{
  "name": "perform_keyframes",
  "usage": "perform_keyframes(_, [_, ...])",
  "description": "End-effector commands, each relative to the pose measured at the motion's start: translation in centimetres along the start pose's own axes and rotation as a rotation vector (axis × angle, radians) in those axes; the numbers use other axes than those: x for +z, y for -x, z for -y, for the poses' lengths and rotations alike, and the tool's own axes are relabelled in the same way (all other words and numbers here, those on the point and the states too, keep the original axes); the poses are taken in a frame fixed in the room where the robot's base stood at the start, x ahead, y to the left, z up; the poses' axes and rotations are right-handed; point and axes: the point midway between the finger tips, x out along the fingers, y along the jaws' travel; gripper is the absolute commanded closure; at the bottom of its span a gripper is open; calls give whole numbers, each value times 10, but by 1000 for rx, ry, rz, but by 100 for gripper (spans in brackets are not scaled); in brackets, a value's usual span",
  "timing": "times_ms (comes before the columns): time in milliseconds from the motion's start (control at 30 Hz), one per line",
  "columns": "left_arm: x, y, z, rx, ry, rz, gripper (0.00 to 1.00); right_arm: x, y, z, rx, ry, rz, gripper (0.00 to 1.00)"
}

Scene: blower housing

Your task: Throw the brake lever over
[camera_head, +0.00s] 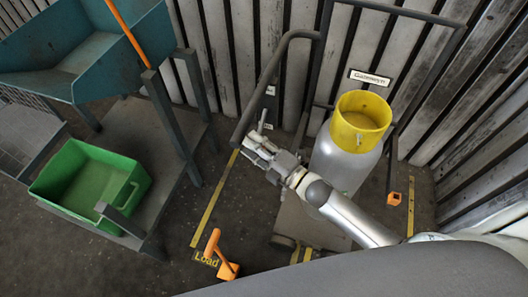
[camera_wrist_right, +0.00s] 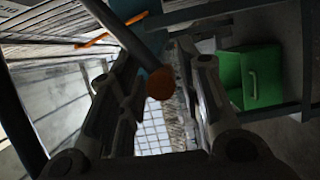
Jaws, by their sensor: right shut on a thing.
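An orange lever (camera_head: 212,243) stands tilted on an orange base (camera_head: 228,270) on the floor at the lower middle, beside a "Load" marking; it looks like the brake lever, but I cannot be sure. My right gripper (camera_head: 254,140) is up and away from it, at the lower end of a dark bent handle bar (camera_head: 272,72) of the cylinder's frame. In the right wrist view, the bar (camera_wrist_right: 135,38) comes down to a round brownish end between the fingers (camera_wrist_right: 160,82). The gripper is shut on this bar; the exact contact is dark. My left gripper is not in view.
A white cylinder (camera_head: 345,165) with a yellow collar (camera_head: 362,115) stands right of the gripper. A green bin (camera_head: 90,185) and a blue hopper (camera_head: 95,50) with an orange bar (camera_head: 128,32) are at left. Yellow floor lines (camera_head: 215,200) flank the frame. Slatted walls close the back.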

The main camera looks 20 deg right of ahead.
Motion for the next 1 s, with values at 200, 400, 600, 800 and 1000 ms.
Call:
perform_keyframes(200, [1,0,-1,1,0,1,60,5,35,10,-27,-2,14,75])
perform_keyframes(400, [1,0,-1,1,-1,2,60,1,72,7,-19,-1,7,75])
perform_keyframes(600, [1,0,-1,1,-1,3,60,-2,101,3,-9,1,2,75])
perform_keyframes(800, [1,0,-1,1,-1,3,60,-2,116,0,-3,2,0,75])
perform_keyframes(1000, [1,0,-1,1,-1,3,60,-3,118,-1,-1,3,-1,75])
